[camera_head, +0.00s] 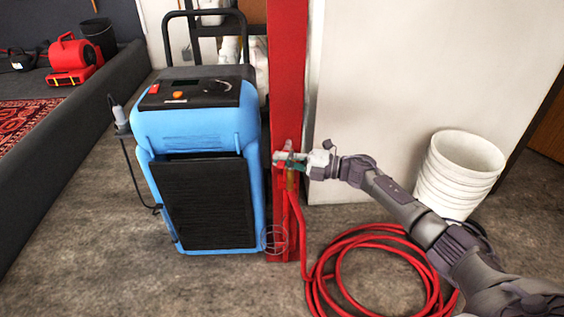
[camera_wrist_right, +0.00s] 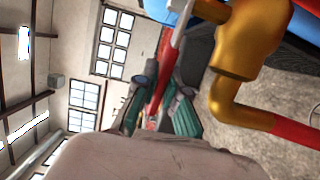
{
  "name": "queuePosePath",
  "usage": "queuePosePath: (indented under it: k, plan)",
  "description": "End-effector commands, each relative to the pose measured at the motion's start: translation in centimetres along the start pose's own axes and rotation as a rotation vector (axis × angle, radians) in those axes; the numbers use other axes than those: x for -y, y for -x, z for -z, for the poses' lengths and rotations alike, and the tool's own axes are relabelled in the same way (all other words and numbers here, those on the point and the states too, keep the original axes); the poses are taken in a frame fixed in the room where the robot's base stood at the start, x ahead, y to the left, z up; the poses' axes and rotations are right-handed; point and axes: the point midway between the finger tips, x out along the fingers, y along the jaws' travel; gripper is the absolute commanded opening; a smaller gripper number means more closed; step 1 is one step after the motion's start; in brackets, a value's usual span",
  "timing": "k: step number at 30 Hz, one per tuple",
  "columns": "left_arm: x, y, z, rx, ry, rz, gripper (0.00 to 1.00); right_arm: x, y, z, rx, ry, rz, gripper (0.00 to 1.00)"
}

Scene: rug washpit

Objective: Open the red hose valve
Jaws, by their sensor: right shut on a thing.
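The red valve lever (camera_wrist_right: 160,85) runs down from the brass valve body (camera_wrist_right: 237,45) in the right wrist view. The brass fitting (camera_head: 290,181) is small in the head view, low on the front of the red post (camera_head: 287,75). My right gripper (camera_head: 287,160) reaches in from the right at the valve. Its green-padded fingers (camera_wrist_right: 160,112) are shut on the lever, one on each side. The fingers partly hide the lever, and its exact angle is hard to tell in the head view. My left gripper is not in view.
A blue machine (camera_head: 195,125) stands close left of the post. A coiled red hose (camera_head: 345,240) lies on the floor below my right arm. White stacked buckets (camera_head: 458,172) stand at the right by a pale wall panel (camera_head: 410,80). A red blower (camera_head: 72,58) sits far left.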

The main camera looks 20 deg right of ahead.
Motion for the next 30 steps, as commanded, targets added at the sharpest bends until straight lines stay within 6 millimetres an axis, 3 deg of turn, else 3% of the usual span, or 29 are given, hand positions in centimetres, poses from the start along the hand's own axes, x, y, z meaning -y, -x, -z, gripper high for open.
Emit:
queuePosePath:
  k: [14, 15, 19, 30]
  plan:
    - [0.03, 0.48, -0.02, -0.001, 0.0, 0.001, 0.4, 0.17, 0.01, 0.1, -0.008, -0.001, 0.003, 0.0]
    - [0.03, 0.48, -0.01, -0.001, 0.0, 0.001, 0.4, 0.16, 0.01, 0.1, -0.008, -0.001, 0.003, 0.16]
    - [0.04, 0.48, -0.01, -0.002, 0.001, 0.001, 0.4, 0.12, 0.01, 0.08, -0.007, -0.001, 0.002, 0.36]
    - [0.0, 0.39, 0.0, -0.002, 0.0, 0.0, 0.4, 0.07, 0.57, -0.01, -0.005, 0.0, 0.002, 0.36]
